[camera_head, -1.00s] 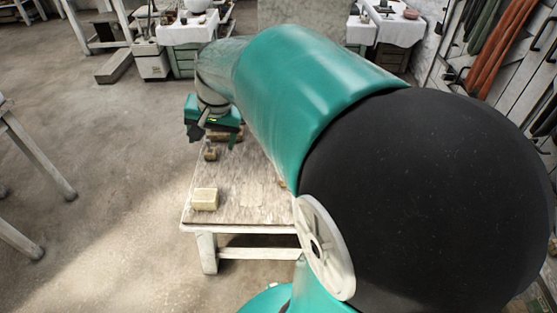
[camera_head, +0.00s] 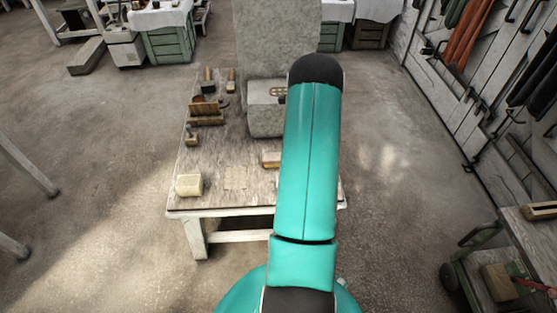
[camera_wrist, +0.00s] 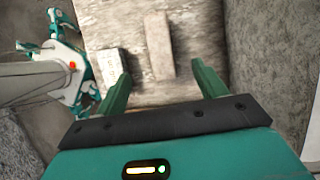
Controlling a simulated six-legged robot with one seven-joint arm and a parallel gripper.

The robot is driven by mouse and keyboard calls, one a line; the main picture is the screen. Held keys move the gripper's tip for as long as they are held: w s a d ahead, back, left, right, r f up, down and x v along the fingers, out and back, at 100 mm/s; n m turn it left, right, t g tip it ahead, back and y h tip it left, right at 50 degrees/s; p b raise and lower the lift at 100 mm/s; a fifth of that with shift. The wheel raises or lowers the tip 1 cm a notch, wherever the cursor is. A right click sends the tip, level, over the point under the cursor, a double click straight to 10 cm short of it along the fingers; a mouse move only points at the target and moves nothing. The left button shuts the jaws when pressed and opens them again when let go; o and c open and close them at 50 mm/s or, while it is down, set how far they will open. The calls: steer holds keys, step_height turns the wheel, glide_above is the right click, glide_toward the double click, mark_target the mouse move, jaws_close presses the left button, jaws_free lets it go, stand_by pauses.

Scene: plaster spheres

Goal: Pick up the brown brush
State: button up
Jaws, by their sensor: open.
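A brown bar-like piece (camera_wrist: 158,47), likely the brush, lies on the wooden table top in the wrist view, ahead of my gripper and in line with the gap between its fingers. A brown-and-tan piece (camera_head: 271,159) shows at the left edge of my arm in the head view; I cannot tell whether it is the same piece. My gripper (camera_wrist: 162,88) is open and empty, its two green fingers apart. In the head view my arm hides the gripper.
A pale block (camera_wrist: 110,68) lies left of the brown piece. A grey stone block (camera_head: 266,108) stands on the table (camera_head: 235,180). A cream block (camera_head: 189,185) sits at the front left; a wooden holder (camera_head: 206,113) and small tools are at the back left.

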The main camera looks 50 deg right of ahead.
glide_toward(279, 156)
steer(key=x, duration=0.5)
steer(key=shift+d, duration=0.25)
steer(key=x, duration=0.5)
steer(key=shift+a+f, duration=0.25)
steer(key=shift+f, duration=0.1)
steer(key=c, duration=1.1)
steer(key=shift+r, duration=0.15)
steer(key=shift+c, duration=0.2)
